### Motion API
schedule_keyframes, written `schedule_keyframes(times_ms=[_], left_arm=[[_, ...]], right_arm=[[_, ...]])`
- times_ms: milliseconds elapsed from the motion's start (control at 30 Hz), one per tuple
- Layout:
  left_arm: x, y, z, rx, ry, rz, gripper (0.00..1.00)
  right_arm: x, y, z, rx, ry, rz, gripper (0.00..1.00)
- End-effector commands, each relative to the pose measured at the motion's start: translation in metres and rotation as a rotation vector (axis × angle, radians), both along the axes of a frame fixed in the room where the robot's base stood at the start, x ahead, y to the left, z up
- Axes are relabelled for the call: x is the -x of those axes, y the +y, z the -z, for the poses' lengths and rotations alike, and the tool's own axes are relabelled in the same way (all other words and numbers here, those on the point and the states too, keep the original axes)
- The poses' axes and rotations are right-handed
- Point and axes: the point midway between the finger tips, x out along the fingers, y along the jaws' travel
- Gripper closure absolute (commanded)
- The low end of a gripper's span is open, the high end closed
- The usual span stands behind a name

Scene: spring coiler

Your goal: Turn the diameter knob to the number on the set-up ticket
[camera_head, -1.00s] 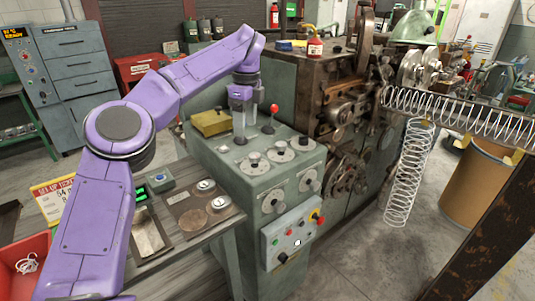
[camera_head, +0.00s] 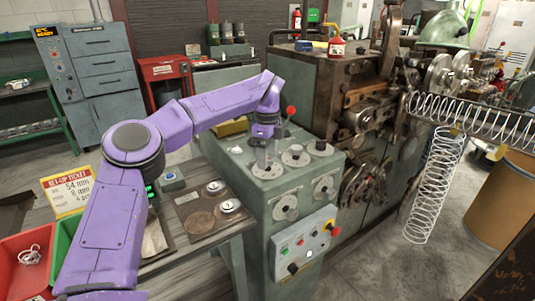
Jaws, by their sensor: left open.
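The set-up ticket (camera_head: 72,192) is a yellow and white card standing at the left of the bench; it seems to read 54 mm, 8 mm and a smaller line. The grey control console (camera_head: 252,190) carries several dial knobs on its top and front. A top dial (camera_head: 295,156) sits just right of my left gripper (camera_head: 267,160), and a front dial (camera_head: 284,208) is below. The labels are too small to tell which is the diameter knob. My open left gripper points down over a top dial (camera_head: 266,172), partly hiding it; contact cannot be told. My right gripper is out of view.
A red-topped lever (camera_head: 290,112) stands close behind my left gripper. A switch panel (camera_head: 304,244) juts from the console front. The coiling machine (camera_head: 350,110) and hanging springs (camera_head: 434,185) are at right. A red bin (camera_head: 22,262) is on the bench at left.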

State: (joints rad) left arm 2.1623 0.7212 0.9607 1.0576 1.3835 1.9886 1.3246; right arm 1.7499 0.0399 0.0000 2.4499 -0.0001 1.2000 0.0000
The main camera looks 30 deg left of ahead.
Motion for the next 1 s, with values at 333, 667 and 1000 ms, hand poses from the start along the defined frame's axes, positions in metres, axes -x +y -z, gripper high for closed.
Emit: schedule_keyframes(times_ms=[333, 667, 1000], left_arm=[[0.0002, 0.0005, -0.0003, -0.001, 0.0, 0.0, 0.91], [0.0002, 0.001, -0.001, -0.001, -0.001, 0.044, 0.91], [0.0, 0.0012, -0.0023, -0.002, -0.002, 0.277, 0.91]], right_arm=[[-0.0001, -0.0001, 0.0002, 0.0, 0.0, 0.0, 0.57], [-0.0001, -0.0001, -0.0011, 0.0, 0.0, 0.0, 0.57], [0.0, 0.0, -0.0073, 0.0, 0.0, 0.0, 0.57]])
